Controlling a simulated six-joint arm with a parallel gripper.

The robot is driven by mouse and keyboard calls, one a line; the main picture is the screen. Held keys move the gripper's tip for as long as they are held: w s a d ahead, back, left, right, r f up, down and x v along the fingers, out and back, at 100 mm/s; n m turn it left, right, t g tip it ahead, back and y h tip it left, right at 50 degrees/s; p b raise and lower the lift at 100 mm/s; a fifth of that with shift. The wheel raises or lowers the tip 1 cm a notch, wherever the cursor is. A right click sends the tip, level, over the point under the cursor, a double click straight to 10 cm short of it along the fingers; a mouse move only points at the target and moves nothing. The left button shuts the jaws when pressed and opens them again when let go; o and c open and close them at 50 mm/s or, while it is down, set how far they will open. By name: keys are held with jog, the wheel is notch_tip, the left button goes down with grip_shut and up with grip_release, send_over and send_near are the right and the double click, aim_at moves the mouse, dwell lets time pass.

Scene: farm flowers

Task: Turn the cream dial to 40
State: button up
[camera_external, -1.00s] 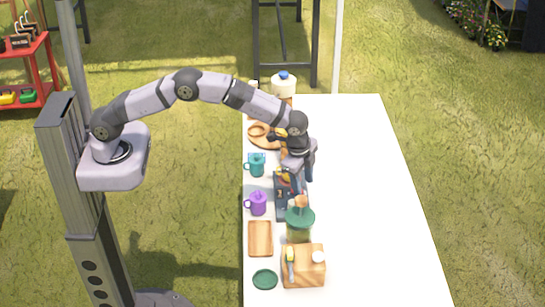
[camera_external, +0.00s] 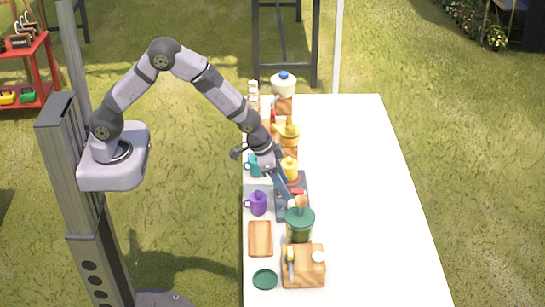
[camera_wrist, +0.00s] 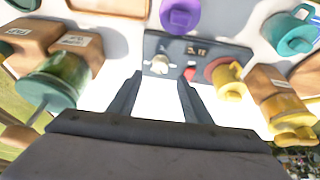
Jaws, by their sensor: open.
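The cream dial (camera_wrist: 160,65) sits on a dark control panel (camera_wrist: 173,45) in the wrist view, near a red part (camera_wrist: 190,73). Small markings on the panel are too small to read surely. My gripper (camera_wrist: 157,90) is open and empty, its two fingers pointing toward the dial, which shows beyond and between the tips; I see no contact. In the external view my gripper (camera_external: 288,197) is low over the panel (camera_external: 280,211), and the dial cannot be made out there.
A yellow pot (camera_external: 290,168) stands at the panel's far end. A green-lidded jar (camera_external: 300,225) is close on the near side. A purple mug (camera_external: 257,203) and teal mug (camera_external: 253,168) stand to the left. The white table (camera_external: 360,200) is clear on the right.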

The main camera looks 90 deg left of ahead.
aim_at(292, 202)
jog(key=shift+p+x, duration=0.95)
jog(key=shift+x, duration=2.5)
jog(key=c, duration=1.1)
